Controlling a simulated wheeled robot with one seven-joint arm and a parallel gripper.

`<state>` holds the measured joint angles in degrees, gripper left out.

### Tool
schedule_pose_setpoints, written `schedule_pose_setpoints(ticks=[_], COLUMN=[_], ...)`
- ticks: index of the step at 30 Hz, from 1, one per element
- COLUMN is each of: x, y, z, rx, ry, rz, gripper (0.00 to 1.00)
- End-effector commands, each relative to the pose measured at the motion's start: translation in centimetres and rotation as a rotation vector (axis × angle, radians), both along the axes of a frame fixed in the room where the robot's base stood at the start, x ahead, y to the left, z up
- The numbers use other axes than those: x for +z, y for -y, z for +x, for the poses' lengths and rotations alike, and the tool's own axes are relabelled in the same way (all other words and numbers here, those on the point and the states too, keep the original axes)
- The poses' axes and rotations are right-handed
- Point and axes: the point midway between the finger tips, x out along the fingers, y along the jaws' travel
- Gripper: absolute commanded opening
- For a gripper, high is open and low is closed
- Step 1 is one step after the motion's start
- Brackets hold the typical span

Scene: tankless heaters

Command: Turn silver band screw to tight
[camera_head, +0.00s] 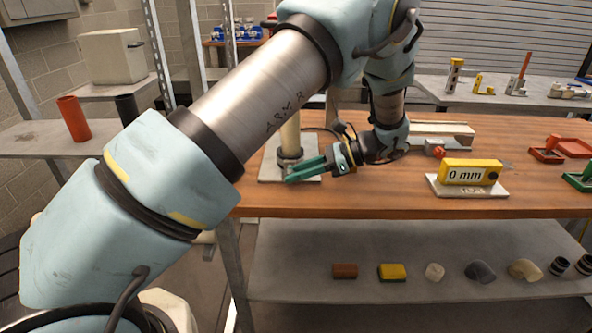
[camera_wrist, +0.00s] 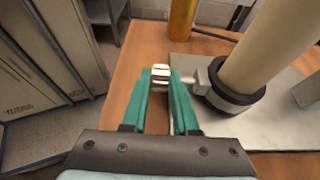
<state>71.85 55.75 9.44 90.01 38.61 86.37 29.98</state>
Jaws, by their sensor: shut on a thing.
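My gripper (camera_wrist: 160,77) has two green fingers. In the wrist view their tips are closed on the pale silver screw head (camera_wrist: 160,71). A short grey lug (camera_wrist: 200,76) lies between the right finger and a dark band (camera_wrist: 236,100) around the foot of a cream upright pipe (camera_wrist: 278,45). In the head view my gripper (camera_head: 296,174) reaches in low from the right at the pipe's foot. The pipe (camera_head: 290,136) stands on a pale plate (camera_head: 270,172). The screw is hidden there by the fingers, and its turn angle cannot be told.
A yellow gauge reading "0 mm" (camera_head: 470,172) stands on a small base to the right on the wooden bench (camera_head: 400,200). An orange cylinder (camera_wrist: 182,20) stands beyond the fingertips in the wrist view. Several pipe fittings lie on the lower shelf (camera_head: 310,275).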

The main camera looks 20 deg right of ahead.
Motion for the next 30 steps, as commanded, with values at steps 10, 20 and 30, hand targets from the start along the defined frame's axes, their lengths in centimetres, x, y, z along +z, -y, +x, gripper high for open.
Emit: schedule_pose_setpoints(ticks=[10, 20, 30], x=[-0.09, -0.09, -0.08], y=[0.1, 0.09, 0.05], z=[-0.06, -0.05, -0.02], rx=[-0.001, -0.001, 0.0], ry=[0.013, 0.012, 0.012], rz=[0.028, 0.027, 0.028], gripper=[0.0, 0.39, 0.57])
